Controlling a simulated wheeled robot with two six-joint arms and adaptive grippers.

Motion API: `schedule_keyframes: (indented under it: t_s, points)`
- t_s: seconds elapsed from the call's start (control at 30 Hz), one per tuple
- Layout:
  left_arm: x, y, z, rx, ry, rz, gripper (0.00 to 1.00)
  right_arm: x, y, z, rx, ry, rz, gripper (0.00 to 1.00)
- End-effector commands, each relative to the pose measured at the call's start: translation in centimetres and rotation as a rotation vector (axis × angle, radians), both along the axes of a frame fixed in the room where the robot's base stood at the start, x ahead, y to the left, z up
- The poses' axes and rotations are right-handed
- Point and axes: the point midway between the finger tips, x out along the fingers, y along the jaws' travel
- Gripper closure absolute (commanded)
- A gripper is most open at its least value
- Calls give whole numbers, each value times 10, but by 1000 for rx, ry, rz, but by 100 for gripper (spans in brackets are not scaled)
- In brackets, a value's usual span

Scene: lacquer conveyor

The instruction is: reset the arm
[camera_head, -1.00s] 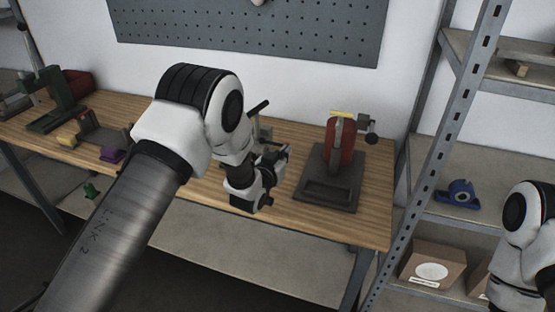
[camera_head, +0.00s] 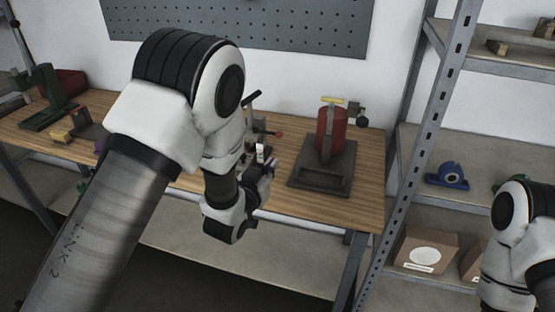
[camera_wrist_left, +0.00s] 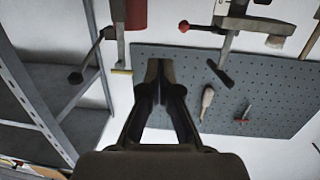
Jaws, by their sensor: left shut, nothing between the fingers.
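My left arm reaches in from the left in the head view, in front of the workbench. Its gripper (camera_head: 264,168) is small there and partly hidden by the wrist, at the bench's front edge. In the left wrist view the gripper (camera_wrist_left: 160,68) shows clearly, with its two dark fingers together at the tips and nothing between them. The pegboard and white wall lie behind the fingers. Part of my right arm shows at the right edge of the head view; its gripper is outside the frame.
A wooden workbench (camera_head: 362,205) carries a red cylinder device (camera_head: 331,132) on a dark base, right of my left gripper. A green press (camera_head: 47,95) stands at the left. A metal shelf at right holds a blue part (camera_head: 447,176) and a cardboard box (camera_head: 425,249). A pegboard (camera_head: 250,25) hangs behind.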

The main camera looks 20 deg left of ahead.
Motion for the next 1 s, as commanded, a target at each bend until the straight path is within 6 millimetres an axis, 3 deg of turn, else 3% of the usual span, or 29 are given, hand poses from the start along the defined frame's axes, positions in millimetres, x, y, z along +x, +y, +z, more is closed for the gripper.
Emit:
schedule_keyframes:
  t_s: [0.1, 0.17, 0.27, 0.33, 0.47, 0.5, 0.63, 0.7, 0.8, 0.9, 1.0]
  points:
    - [-2, 0, -1, -1, 3, 0, 100, 0, 0, 0, 0, 0, 0, 30]
    - [-4, 1, -13, -2, 23, 3, 100, 0, 0, 0, 0, 0, 0, 30]
    - [-17, 11, -58, -16, 107, 24, 100, 0, 0, 0, 0, 0, 0, 30]
    - [-41, 24, -104, -27, 214, 53, 100, 0, 0, 0, 0, 0, 0, 30]
    - [-111, 49, -195, -27, 504, 114, 100, 0, 0, 0, 0, 0, 0, 30]
    - [-138, 55, -220, -22, 604, 131, 100, 0, 0, 0, 0, 0, 0, 30]
    - [-237, 71, -282, -2, 945, 171, 100, 0, 0, 0, 0, 0, 0, 30]
    - [-290, 75, -299, 11, 1122, 179, 100, 0, 0, 1, 0, 0, 0, 30]
    - [-346, 77, -303, 34, 1328, 171, 100, 0, 0, 1, 0, 0, 0, 30]
    - [-375, 75, -302, 58, 1447, 150, 100, 0, 0, 0, 0, 0, 0, 30]
    - [-379, 75, -302, 64, 1468, 144, 100, 0, 0, 0, 0, 0, 0, 30]
